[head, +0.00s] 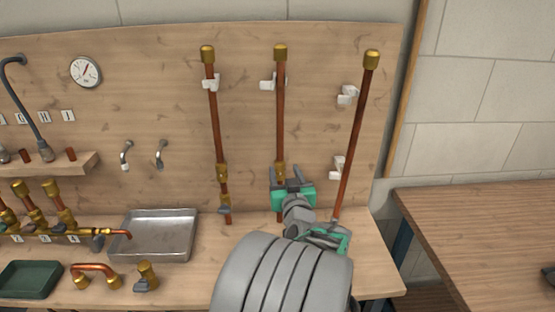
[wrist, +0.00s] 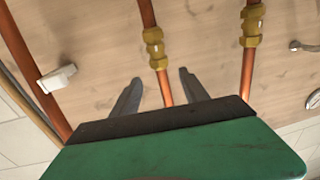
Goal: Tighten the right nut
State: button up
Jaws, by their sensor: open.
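Two upright copper pipes with brass nut fittings stand against the wooden board. The fingers appear clear of the brass.
A third copper pipe (head: 357,130) leans at the right, beside white clips (head: 347,95). A metal tray (head: 165,238), a green tray (head: 30,278) and brass-ended fittings (head: 95,272) occupy the bench's left side. A wooden table (head: 480,225) stands right.

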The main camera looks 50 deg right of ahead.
aim_at(281, 164)
jog(key=p+x, duration=0.1)
jog(key=x, duration=0.6)
jog(key=shift+w+d+f+p, duration=0.1)
jog(key=shift+w+d+p, duration=0.05)
jog(key=shift+p, duration=0.2)
jog(key=shift+c, duration=0.5)
grip_shut()
